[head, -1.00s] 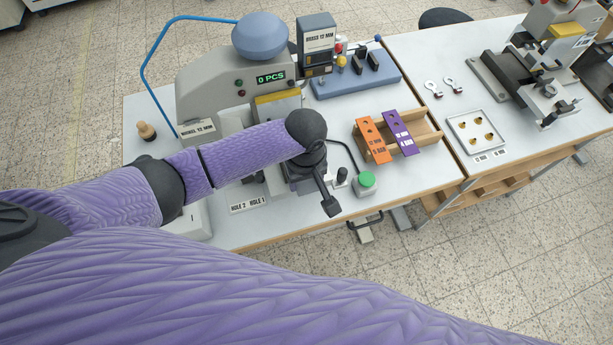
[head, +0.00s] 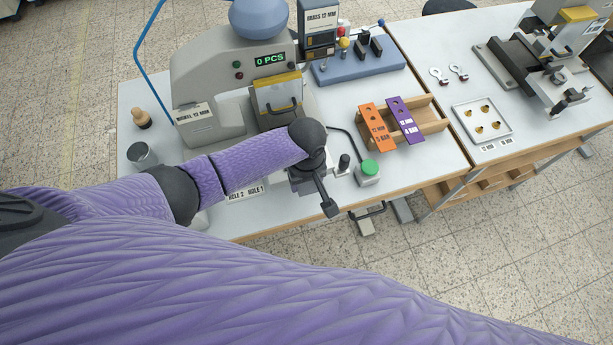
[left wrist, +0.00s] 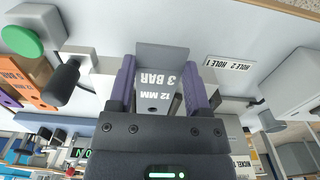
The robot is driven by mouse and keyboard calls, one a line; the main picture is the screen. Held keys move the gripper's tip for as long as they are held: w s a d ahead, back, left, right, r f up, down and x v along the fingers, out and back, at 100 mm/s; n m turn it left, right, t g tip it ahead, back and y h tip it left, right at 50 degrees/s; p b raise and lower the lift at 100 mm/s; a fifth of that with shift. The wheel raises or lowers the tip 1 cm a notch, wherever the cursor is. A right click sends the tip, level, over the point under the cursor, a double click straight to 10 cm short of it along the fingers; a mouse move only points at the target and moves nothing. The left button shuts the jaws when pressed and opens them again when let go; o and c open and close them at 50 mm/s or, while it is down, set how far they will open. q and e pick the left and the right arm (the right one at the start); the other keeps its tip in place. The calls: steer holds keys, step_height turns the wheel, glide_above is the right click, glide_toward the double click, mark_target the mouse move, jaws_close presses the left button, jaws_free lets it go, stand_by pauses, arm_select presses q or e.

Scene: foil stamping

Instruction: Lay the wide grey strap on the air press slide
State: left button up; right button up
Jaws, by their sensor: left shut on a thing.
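My left gripper (left wrist: 160,85) has its purple fingers shut on the wide grey strap (left wrist: 156,52), marked 12 MM 3 BAR, in the left wrist view. In the head view my left wrist and gripper (head: 312,172) are over the front of the air press (head: 205,75), a grey machine with a 0 PCS display. My arm covers much of the lower front of the press, so the slide is largely hidden. I cannot tell whether the strap touches it. My right gripper is not in view.
A green button (head: 369,168) stands right of the gripper. A wooden rack (head: 430,118) holds an orange strap (head: 374,125) and a purple strap (head: 405,120). A metal cup (head: 142,156) and a wooden-handled tool (head: 141,118) stand at the left. The table's front edge is close by.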

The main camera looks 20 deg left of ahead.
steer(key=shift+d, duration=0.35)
arm_select(q)
steer(key=shift+w+a, duration=0.2)
steer(key=shift+w, duration=0.15)
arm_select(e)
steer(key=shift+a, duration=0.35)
arm_select(q)
steer(key=o, duration=1.3)
steer(key=shift+c, duration=0.2)
step_height(320, 180, up, 10)
steer(key=p, duration=0.4)
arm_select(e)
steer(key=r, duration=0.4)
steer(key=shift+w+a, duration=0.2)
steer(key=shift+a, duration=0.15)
